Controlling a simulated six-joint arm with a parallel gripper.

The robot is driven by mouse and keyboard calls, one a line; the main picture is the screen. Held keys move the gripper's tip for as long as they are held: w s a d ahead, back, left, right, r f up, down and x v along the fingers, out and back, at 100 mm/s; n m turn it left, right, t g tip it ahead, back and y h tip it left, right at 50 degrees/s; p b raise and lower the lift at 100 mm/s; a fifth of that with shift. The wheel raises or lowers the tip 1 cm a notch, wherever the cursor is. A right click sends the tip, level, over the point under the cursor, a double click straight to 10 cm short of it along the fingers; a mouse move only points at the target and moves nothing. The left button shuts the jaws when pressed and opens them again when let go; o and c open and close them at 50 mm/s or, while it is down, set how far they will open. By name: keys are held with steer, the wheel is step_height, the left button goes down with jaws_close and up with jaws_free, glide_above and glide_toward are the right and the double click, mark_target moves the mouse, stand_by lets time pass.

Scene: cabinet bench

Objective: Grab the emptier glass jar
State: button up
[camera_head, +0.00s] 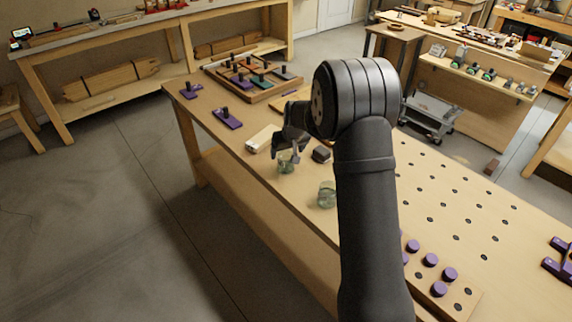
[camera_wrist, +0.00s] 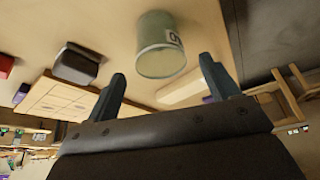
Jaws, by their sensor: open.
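One glass jar (camera_head: 286,167) stands near the front edge of the bench, right at my gripper (camera_head: 286,154). A second glass jar (camera_head: 326,196) stands nearer the camera, beside my arm. Both look pale green and see-through; I cannot tell their fill levels clearly. No contact is visible. The second jar is not in the wrist view.
A small dark block (camera_head: 321,154) lies right of the gripper, and a pale box (camera_head: 262,138) lies left of it. Purple knobbed pieces (camera_head: 228,119) and a wooden divided tray (camera_head: 252,80) are farther back. A wooden block with purple knobs (camera_head: 437,276) is at the front right.

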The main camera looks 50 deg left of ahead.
mark_target(286, 157)
steer(key=x, duration=0.4)
steer(key=shift+f, duration=0.4)
steer(key=shift+d, duration=0.1)
steer(key=shift+c, duration=0.4)
steer(key=c, duration=1)
steer(key=shift+c, duration=0.2)
steer(key=shift+r, duration=0.2)
